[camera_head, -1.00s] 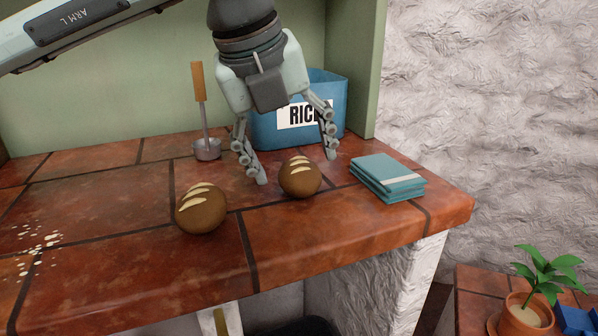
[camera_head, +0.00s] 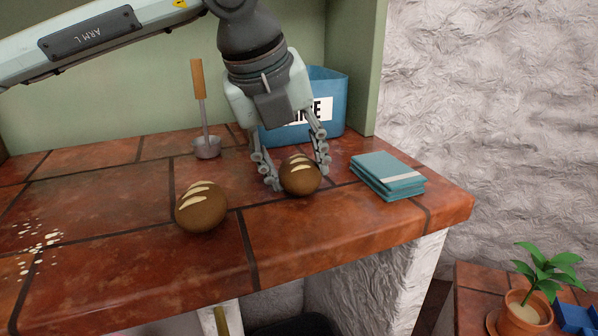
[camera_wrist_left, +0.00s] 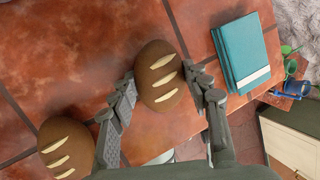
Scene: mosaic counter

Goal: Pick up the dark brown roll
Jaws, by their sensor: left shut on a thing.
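Two round brown rolls with pale slashes sit on the tiled counter, very alike in shade. One roll (camera_head: 299,180) is near the counter's right part, in front of the blue bin; it also shows in the left wrist view (camera_wrist_left: 159,72). The other roll (camera_head: 201,208) lies to the left and nearer the front edge; in the left wrist view it is at lower left (camera_wrist_left: 65,148). My left gripper (camera_head: 300,177) points down with its fingers on both sides of the right-hand roll, shut on it. The roll appears to rest on the counter. My right gripper is not in view.
A blue bin (camera_head: 335,100) stands behind my left gripper. Folded teal cloths (camera_head: 387,175) lie just right of the held roll. White specks (camera_head: 38,240) lie far left. The front middle counter is clear.

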